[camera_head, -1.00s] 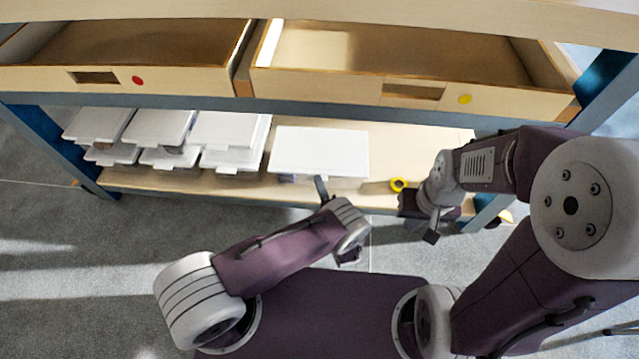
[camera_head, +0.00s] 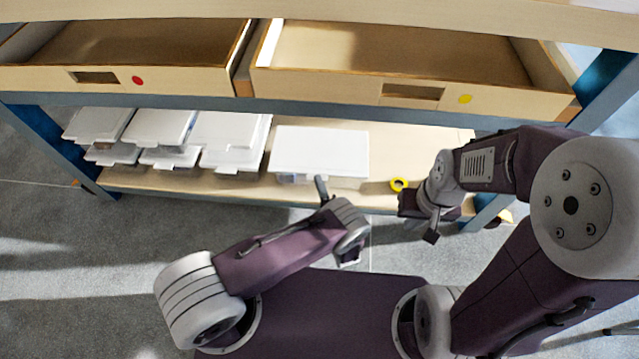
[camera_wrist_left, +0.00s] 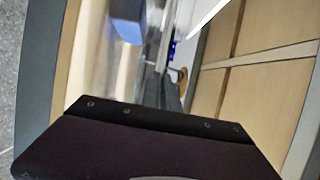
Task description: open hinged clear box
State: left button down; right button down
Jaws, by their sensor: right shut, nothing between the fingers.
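The clear box with a white lid (camera_head: 320,148) sits on the lower shelf, right of the stacked boxes. Its lid looks down or nearly down; I cannot tell whether there is a gap. My left gripper (camera_head: 321,190) is at the box's front edge, with a dark finger close below the lid's front. In the left wrist view a finger (camera_wrist_left: 184,84) shows beside the clear wall of the box (camera_wrist_left: 158,40); contact and the finger spacing cannot be made out. My right gripper (camera_head: 432,237) is shut and empty, low in front of the shelf at the right, apart from the box.
Several white-lidded boxes (camera_head: 160,127) stand stacked at the left of the shelf (camera_head: 420,145). Two open drawers (camera_head: 330,83) overhang the shelf. Bare shelf lies to the box's right.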

pick_arm(q)
jog(key=w+r+m+g+p, duration=0.1)
jog(key=w+r+g+p, duration=0.1)
jog(key=r+p, duration=0.5)
jog(key=w+r+g+h+p, duration=0.1)
jog(key=w+r+g+p, duration=0.1)
jog(key=r+p, duration=0.5)
jog(key=shift+w+m+g+p, duration=0.4)
jog(key=shift+g+p, duration=0.1)
jog(key=shift+p, duration=1.5)
